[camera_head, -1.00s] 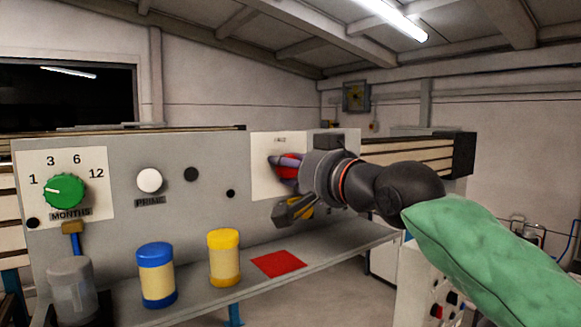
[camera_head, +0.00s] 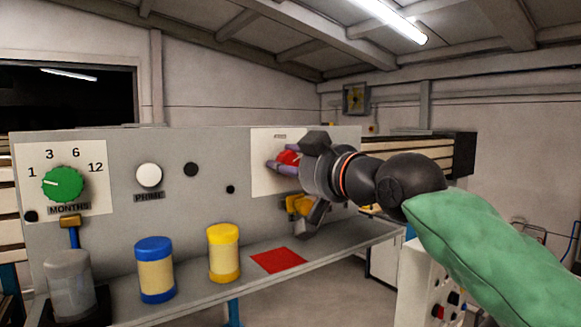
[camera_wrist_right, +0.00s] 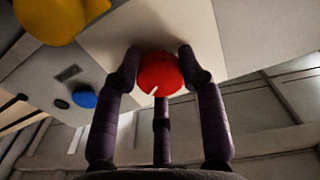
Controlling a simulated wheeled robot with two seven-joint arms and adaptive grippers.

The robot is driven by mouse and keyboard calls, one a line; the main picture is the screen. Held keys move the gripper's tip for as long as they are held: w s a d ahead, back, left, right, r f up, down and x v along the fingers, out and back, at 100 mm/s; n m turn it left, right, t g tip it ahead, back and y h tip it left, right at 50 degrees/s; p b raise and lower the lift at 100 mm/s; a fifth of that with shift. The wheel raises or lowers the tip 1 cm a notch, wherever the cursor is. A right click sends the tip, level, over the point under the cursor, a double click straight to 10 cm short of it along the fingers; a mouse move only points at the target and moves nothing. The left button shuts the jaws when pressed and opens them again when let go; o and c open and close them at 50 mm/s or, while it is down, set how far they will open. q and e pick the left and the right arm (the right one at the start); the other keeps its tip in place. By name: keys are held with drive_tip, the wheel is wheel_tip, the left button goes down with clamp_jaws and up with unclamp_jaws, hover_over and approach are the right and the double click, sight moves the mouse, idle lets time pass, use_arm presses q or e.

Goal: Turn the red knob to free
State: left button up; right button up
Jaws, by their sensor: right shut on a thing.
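The red knob (camera_head: 289,158) sits on a white plate (camera_head: 262,180) on the grey panel, partly hidden by my gripper. My right gripper (camera_head: 277,165) has its purple fingers around it. In the right wrist view the red knob (camera_wrist_right: 159,74) lies between the fingers of my right gripper (camera_wrist_right: 160,72), with a small white pointer mark on its face toward the lower edge. The fingers touch its sides. The label on the plate is too small to read. My left gripper is not in view.
A green MONTHS knob (camera_head: 63,184) and a white PRIME button (camera_head: 149,176) are on the panel. Blue-lidded (camera_head: 156,269), yellow-lidded (camera_head: 223,253) and grey (camera_head: 71,286) jars stand on the shelf, beside a red square (camera_head: 278,260). A yellow part (camera_head: 298,204) is below my gripper.

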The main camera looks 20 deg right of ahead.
drive_tip(key=n, duration=0.5)
drive_tip(key=shift+n, duration=0.3)
drive_tip(key=n, duration=0.5)
drive_tip(key=shift+n+b, duration=0.4)
drive_tip(key=o, duration=1.2)
drive_tip(key=shift+c, duration=0.2)
drive_tip(key=shift+s, duration=0.1)
drive_tip(key=v, duration=1.2)
